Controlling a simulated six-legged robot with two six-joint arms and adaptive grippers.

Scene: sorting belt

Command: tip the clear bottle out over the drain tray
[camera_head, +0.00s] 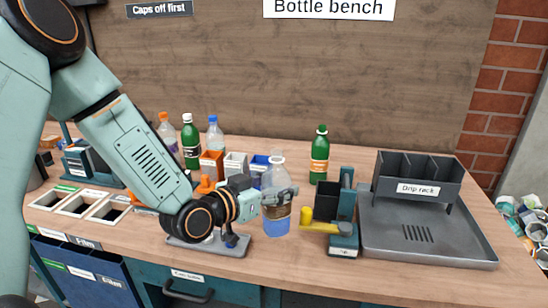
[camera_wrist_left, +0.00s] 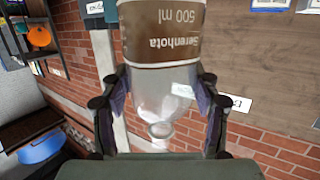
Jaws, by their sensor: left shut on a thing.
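The clear bottle (camera_head: 276,222) stands upright in the head view, with a brown label and bluish liquid low inside. My left gripper (camera_head: 279,194) is shut on it, around the upper body. I cannot tell whether its base touches the bench. In the left wrist view the clear bottle (camera_wrist_left: 160,100) lies between the two fingers (camera_wrist_left: 162,108), its neck toward the wrist and no cap visible on its mouth. The grey drain tray (camera_head: 415,243) lies to the right on the bench, apart from the bottle. My right gripper is out of view.
A device with a yellow handle (camera_head: 322,227) stands between the bottle and the tray. The drip rack (camera_head: 417,178) stands at the tray's back. A green bottle (camera_head: 319,158) stands behind; several other bottles and small bins (camera_head: 235,163) are at the back left.

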